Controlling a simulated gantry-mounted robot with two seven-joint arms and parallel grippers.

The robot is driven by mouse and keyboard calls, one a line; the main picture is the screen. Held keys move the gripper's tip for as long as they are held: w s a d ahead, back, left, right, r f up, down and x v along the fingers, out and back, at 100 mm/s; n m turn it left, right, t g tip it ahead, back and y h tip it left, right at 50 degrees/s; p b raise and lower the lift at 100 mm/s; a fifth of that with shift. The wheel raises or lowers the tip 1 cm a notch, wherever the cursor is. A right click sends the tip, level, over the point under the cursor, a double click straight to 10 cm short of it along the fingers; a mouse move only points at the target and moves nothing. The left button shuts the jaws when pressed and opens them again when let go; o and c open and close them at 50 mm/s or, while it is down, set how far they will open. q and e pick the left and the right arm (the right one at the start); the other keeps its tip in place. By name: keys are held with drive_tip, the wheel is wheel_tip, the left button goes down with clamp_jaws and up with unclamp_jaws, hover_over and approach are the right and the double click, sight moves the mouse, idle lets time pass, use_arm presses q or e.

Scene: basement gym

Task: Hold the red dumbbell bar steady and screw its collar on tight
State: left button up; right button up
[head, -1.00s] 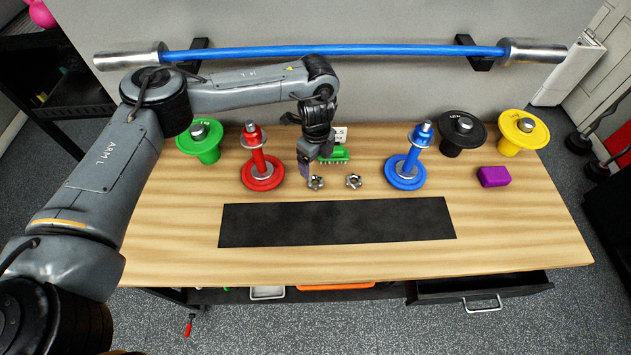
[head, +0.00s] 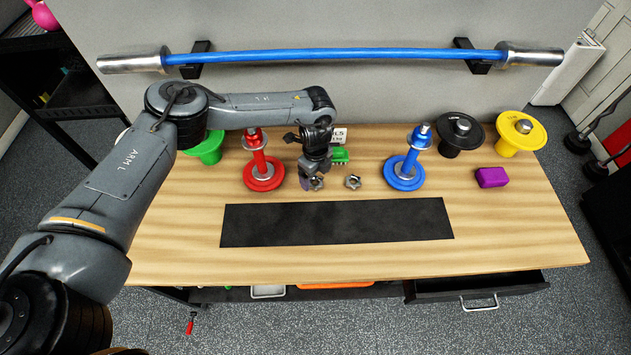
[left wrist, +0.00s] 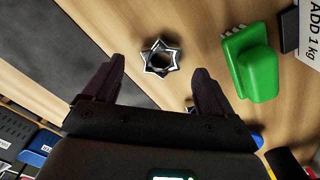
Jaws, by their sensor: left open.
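The red dumbbell bar (head: 258,150) stands upright on its red plate at the left of the bench. Two silver star-shaped collars lie flat in front: a left collar (head: 317,183) and a right collar (head: 353,182). My left gripper (head: 309,184) is open, just above the left collar and right of the red bar. In the left wrist view the left collar (left wrist: 160,59) lies beyond and between the spread fingertips, apart from them. The right collar is mostly hidden there behind a finger. My right gripper is in neither view.
A blue dumbbell (head: 407,162) stands right of the collars. A green brush (head: 341,155) lies behind them, near a small sign. Green, black and yellow plates line the back, with a purple block (head: 491,177) at right. The black mat (head: 337,222) is clear.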

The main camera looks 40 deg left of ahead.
use_arm(q)
drive_tip(key=shift+f, duration=1.45)
drive_tip(key=c, duration=1.3)
